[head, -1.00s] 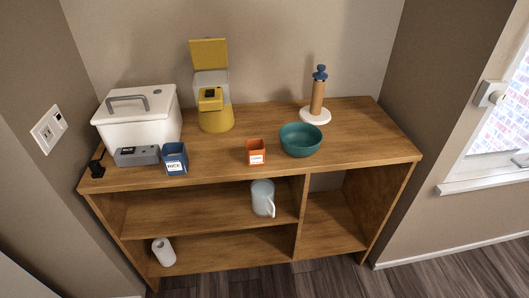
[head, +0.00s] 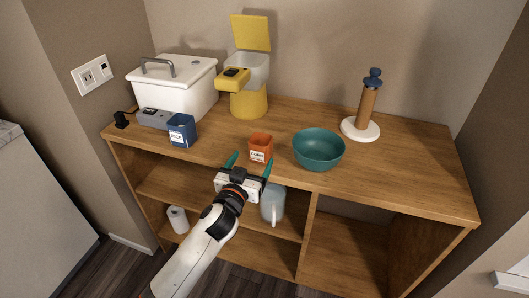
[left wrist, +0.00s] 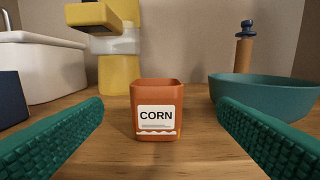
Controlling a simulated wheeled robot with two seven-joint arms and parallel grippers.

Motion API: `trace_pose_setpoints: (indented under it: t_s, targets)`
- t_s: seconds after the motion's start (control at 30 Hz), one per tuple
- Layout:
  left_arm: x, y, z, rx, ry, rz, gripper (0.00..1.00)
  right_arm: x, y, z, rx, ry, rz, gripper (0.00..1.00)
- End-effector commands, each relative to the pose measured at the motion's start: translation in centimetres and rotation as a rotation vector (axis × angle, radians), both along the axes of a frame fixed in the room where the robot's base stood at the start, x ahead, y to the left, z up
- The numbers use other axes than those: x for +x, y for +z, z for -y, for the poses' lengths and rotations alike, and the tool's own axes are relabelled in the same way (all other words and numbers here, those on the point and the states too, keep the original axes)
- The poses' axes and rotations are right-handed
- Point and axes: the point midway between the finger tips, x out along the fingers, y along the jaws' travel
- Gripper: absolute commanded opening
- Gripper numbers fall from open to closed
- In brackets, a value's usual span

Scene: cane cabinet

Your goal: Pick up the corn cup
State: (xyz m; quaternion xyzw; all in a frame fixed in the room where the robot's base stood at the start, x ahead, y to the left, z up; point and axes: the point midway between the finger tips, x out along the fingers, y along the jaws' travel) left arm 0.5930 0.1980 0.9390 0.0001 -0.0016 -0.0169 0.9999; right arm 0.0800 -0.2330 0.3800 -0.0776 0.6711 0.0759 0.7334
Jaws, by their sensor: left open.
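The orange corn cup (head: 260,147) stands upright on the cabinet top near its front edge. Its white label reading CORN faces me in the left wrist view (left wrist: 157,108). My left gripper (head: 249,172) is open and empty, just in front of the cup. In the left wrist view its two teal fingers are spread wide at the left and right, with the cup centred beyond them and apart from both. My right gripper is not in view.
A teal bowl (head: 318,150) stands close to the cup's right. A blue rice cup (head: 182,131), white rice cooker box (head: 178,84) and yellow machine (head: 248,100) are left and behind. A paper towel holder (head: 366,106) stands at right. A pitcher (head: 273,205) is on the shelf below.

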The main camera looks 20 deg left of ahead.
Motion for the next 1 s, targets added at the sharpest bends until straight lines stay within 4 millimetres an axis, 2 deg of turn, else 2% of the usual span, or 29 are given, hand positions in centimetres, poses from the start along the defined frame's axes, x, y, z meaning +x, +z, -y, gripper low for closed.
trace_pose_setpoints:
  t_s: [0.1,0.37,0.7,1.0]
  targets:
    - [2.2,0.2,0.1,0.001,0.0,0.0,0.82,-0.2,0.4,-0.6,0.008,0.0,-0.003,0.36]
    - [4.3,0.0,0.1,0.0,-0.001,-0.001,0.82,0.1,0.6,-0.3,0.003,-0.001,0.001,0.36]
    - [8.7,-0.5,-0.1,0.0,-0.001,-0.001,0.82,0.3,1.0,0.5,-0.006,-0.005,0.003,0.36]
    - [9.1,-0.6,-0.1,-0.001,-0.001,-0.002,0.8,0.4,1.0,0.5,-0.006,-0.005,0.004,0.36]
